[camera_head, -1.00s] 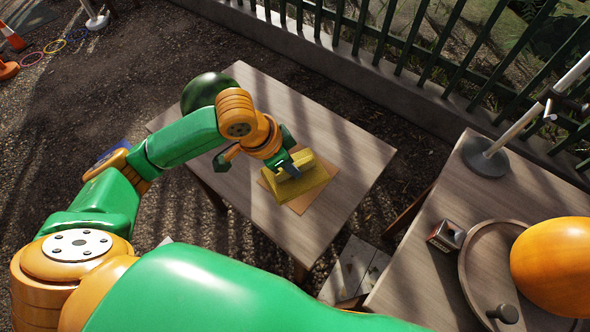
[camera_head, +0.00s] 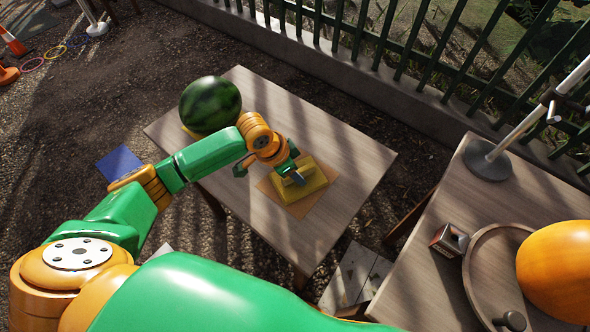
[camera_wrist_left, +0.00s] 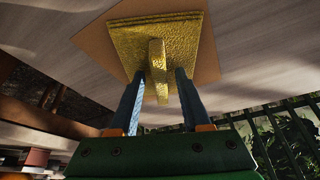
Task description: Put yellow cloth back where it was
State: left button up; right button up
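The yellow cloth (camera_head: 301,183), a block-like pad with a raised ridge, lies on an orange-brown square mat (camera_head: 276,195) on the wooden table (camera_head: 353,152). My left gripper (camera_head: 297,178) is right over the cloth. In the left wrist view, the cloth (camera_wrist_left: 190,38) is ahead of the left gripper (camera_wrist_left: 160,74), and its ridge stands between the two fingers. The fingers look apart, with a gap on each side of the ridge. My right gripper is out of view.
A watermelon (camera_head: 210,104) sits at the table's far left corner. At right, another table holds a round tray (camera_head: 478,272) with a large orange fruit (camera_head: 556,270), a small box (camera_head: 449,240) and a pole stand (camera_head: 488,160). A fence runs behind.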

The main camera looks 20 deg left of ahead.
pick_arm(q)
jog(key=p+v, duration=0.2)
jog(key=v, duration=1)
jog(key=shift+r, duration=0.15)
